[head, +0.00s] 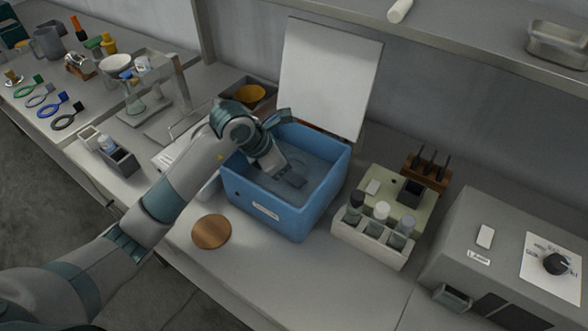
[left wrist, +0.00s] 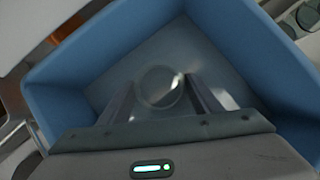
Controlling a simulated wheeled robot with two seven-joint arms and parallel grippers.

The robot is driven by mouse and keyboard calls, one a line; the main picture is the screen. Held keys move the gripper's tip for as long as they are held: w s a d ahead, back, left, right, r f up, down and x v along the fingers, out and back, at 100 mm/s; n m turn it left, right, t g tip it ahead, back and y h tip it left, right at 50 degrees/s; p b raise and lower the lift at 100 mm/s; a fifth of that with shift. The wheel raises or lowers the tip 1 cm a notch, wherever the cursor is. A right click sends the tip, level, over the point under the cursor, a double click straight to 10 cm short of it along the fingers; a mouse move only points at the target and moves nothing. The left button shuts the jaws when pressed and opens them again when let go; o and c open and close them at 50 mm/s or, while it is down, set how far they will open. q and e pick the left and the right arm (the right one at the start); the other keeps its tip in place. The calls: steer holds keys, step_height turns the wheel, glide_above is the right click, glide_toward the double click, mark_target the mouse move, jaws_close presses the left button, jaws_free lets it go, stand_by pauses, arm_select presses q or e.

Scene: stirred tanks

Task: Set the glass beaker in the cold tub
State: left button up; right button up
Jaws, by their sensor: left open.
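The cold tub (head: 270,208) is an open blue box in the middle of the bench, with its pale lid (head: 330,75) raised behind it. My left gripper (head: 291,180) reaches down inside the tub. In the left wrist view the tub (left wrist: 85,62) surrounds my two open fingers (left wrist: 161,92). A round clear rim, which looks like the glass beaker (left wrist: 160,86), lies between and just beyond the fingertips, inside the tub. No finger visibly touches it. The beaker is hard to make out in the head view. My right gripper is not in view.
A rack with several capped bottles (head: 378,222) stands right of the tub, and a grey box with a dial (head: 510,250) is farther right. A round wooden disc (head: 211,232) lies in front.

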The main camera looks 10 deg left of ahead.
arm_select(q)
steer(key=shift+r, duration=0.1)
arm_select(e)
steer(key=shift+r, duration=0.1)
arm_select(q)
steer(key=shift+s+a+r+p, duration=0.1)
steer(key=shift+r+p, duration=0.15)
steer(key=shift+p, duration=0.05)
steer(key=p+v, duration=0.2)
steer(key=v, duration=0.2)
steer(key=shift+a+r+p, duration=0.1)
steer(key=shift+r+p, duration=0.15)
steer(key=shift+p, duration=0.05)
steer(key=p+v, duration=0.3)
steer(key=v, duration=0.4)
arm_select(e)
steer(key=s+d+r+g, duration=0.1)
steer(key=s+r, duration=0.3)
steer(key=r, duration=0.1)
arm_select(q)
steer(key=shift+s+f, duration=0.1)
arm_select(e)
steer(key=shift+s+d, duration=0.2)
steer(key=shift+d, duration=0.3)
